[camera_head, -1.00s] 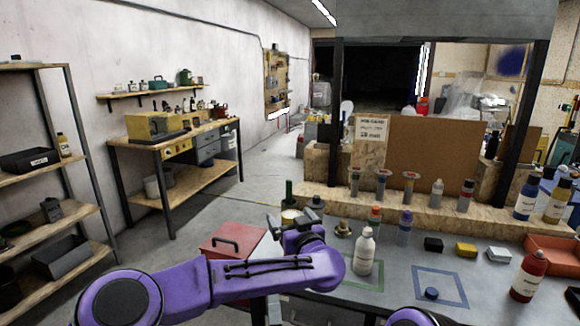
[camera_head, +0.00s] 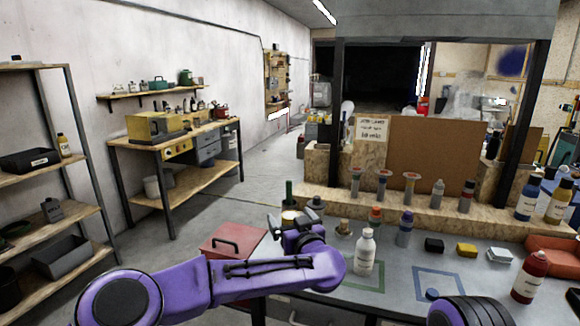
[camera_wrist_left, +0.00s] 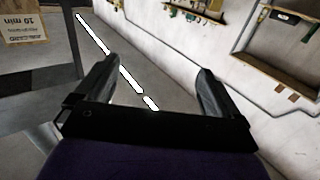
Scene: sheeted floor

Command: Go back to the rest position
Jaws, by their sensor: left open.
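My left arm comes in from the left, low over the front of the workbench (camera_head: 400,290). Its gripper (camera_head: 292,222) points away from me, near the bench's left end, and its fingers are partly hidden by the wrist. In the left wrist view the two dark fingers of the left gripper (camera_wrist_left: 158,78) stand wide apart with nothing between them. A part of my right arm (camera_head: 470,312) shows at the bottom edge; the right gripper is out of view.
A white bottle (camera_head: 365,254) stands close to the right of my left wrist. A red toolbox (camera_head: 232,242) lies to the left of the gripper.

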